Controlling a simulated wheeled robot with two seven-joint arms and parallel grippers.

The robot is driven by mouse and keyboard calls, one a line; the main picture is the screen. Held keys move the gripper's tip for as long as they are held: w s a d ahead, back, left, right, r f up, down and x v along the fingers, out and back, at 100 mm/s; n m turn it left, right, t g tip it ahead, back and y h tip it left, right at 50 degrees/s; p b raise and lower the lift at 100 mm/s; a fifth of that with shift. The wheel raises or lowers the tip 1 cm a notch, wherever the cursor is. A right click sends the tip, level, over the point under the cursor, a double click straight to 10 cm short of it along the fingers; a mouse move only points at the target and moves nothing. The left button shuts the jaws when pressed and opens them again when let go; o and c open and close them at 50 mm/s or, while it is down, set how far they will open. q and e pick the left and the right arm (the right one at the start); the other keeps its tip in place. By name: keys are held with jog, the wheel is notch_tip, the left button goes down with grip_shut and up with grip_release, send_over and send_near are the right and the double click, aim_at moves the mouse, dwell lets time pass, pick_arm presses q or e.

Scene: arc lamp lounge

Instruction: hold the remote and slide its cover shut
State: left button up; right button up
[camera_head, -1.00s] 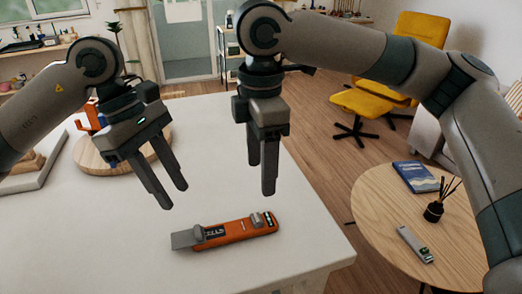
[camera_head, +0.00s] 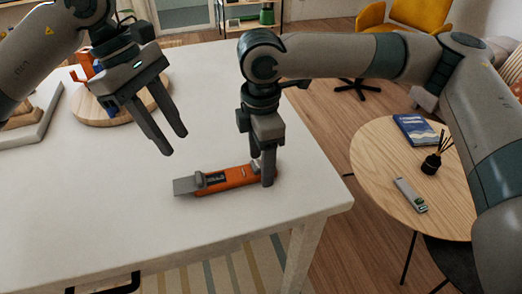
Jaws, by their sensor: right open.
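The orange remote (camera_head: 232,178) lies flat on the white table near its front right corner. Its grey cover (camera_head: 187,186) sticks out past the left end of the body. My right gripper (camera_head: 263,176) is open and pointing down at the remote's right end. Its near finger stands in front of that end and hides part of it. The far finger is mostly hidden, so I cannot tell whether either finger touches. My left gripper (camera_head: 174,143) is open and empty above the table, behind and left of the remote, with its fingers slanting down.
The white table (camera_head: 110,225) is bare around the remote. A round wooden board (camera_head: 95,112) and a pale tray (camera_head: 40,128) stand at the back left. A round side table (camera_head: 380,165) on the right holds a blue book (camera_head: 416,130), a reed diffuser (camera_head: 431,163) and a grey device (camera_head: 409,193).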

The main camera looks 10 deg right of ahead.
jog(key=c, duration=1.2)
jog(key=shift+c, duration=0.2)
pick_arm(q)
jog(key=o, duration=0.4)
